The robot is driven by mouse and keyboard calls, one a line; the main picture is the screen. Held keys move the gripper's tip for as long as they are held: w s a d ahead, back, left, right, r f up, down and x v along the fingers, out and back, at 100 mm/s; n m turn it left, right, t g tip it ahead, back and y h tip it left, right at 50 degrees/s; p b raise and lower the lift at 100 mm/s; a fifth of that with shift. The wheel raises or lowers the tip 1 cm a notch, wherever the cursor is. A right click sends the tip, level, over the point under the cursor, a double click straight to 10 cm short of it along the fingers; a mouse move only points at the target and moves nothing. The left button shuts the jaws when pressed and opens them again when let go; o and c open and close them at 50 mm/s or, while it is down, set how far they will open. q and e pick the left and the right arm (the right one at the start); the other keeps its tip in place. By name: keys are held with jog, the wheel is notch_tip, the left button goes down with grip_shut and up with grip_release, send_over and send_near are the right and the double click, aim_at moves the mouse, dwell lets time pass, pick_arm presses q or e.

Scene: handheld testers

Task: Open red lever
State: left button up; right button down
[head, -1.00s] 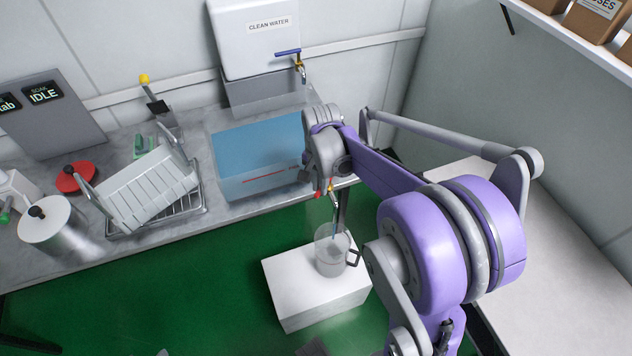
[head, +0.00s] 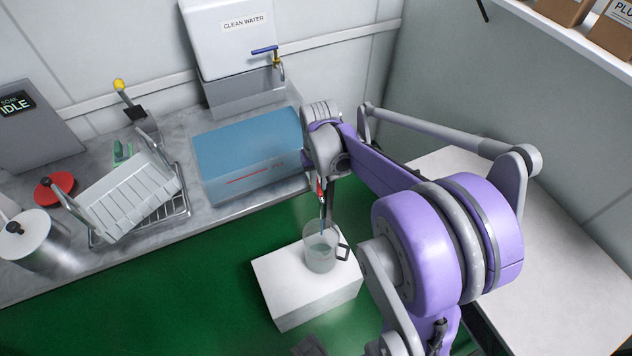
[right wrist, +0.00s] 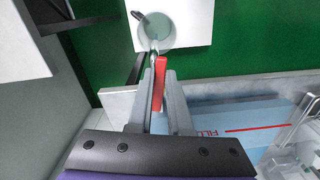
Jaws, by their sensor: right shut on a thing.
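The red lever (right wrist: 161,72) shows between the two fingers of my right gripper (right wrist: 160,80) in the right wrist view. The fingers are shut on it. In the head view only a small red part of the lever (head: 320,187) shows below my right gripper (head: 326,190), and my wrist hides the rest. A clear mug (head: 320,250) with a dark handle stands upright under the lever, and it also shows in the right wrist view (right wrist: 165,32). A thin bluish line runs down to the mug; I cannot tell if it is liquid. My left gripper is not in view.
The mug stands on a white block (head: 290,290) above the green floor (head: 180,300). A blue-topped clear tank (head: 240,150) sits on the grey counter. A clean water tank (head: 235,45) with a blue-handled tap (head: 265,50) hangs behind. A dish rack (head: 130,195) is at left.

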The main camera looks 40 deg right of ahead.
aim_at(318, 188)
jog(key=shift+d, duration=0.1)
dwell(0.4)
jog(key=c, duration=0.8)
grip_release()
jog(key=shift+c, duration=0.2)
notch_tip(318, 188, up, 11)
jog(key=p, duration=0.1)
jog(key=s+a+f+n+t+p, duration=0.1)
jog(key=s+a+f+n+t, duration=0.1)
jog(key=a, duration=0.7)
jog(key=s+a+f+n+t+p, duration=0.1)
jog(key=s+a+n+t+p, duration=0.1)
jog(key=s+a, duration=0.5)
jog(key=a+n+t, duration=0.1)
jog(key=a, duration=0.1)
jog(key=shift+s+a+f+n, duration=0.3)
jog(key=shift+f+n, duration=0.1)
